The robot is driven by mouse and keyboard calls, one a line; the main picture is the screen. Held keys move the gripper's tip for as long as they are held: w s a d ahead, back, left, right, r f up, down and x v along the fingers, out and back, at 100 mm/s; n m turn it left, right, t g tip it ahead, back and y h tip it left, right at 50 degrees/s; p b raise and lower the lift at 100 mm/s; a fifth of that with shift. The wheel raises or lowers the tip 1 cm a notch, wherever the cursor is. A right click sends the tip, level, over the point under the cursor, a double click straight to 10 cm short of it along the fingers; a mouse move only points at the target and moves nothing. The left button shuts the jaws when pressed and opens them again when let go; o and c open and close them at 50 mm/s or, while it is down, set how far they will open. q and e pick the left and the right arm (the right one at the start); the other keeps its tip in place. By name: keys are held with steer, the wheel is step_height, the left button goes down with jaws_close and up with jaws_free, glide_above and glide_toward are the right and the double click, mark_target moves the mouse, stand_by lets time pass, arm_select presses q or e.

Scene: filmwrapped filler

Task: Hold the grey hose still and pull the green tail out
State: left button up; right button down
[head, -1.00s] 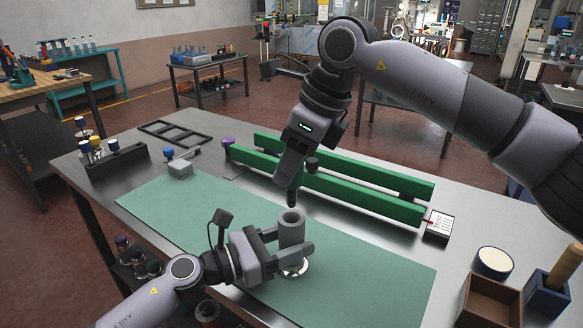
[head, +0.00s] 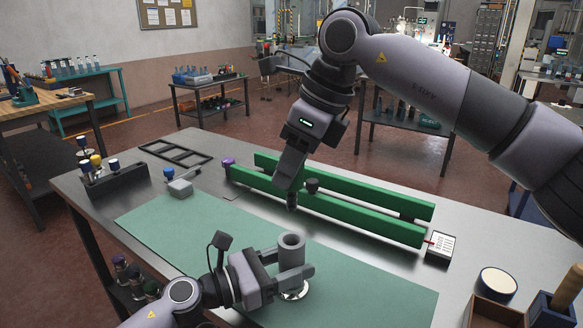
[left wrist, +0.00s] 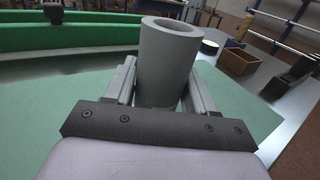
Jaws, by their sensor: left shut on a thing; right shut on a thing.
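The grey hose (head: 292,252) is a short, thick tube standing upright over a pale round base on the green mat. My left gripper (head: 297,272) is shut around its sides; in the left wrist view the hose (left wrist: 166,65) sits between the two fingers, its open mouth up. I cannot see a green tail distinctly in either view.
Two long green bars (head: 330,205) with dark knobs lie behind the hose. A small white labelled box (head: 440,246) is at their right end. A rack with capped vials (head: 115,178) stands at the left. The green mat (head: 370,285) is mostly clear.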

arm_select(q)
steer(key=shift+f, duration=0.1)
steer(key=o, duration=1.6)
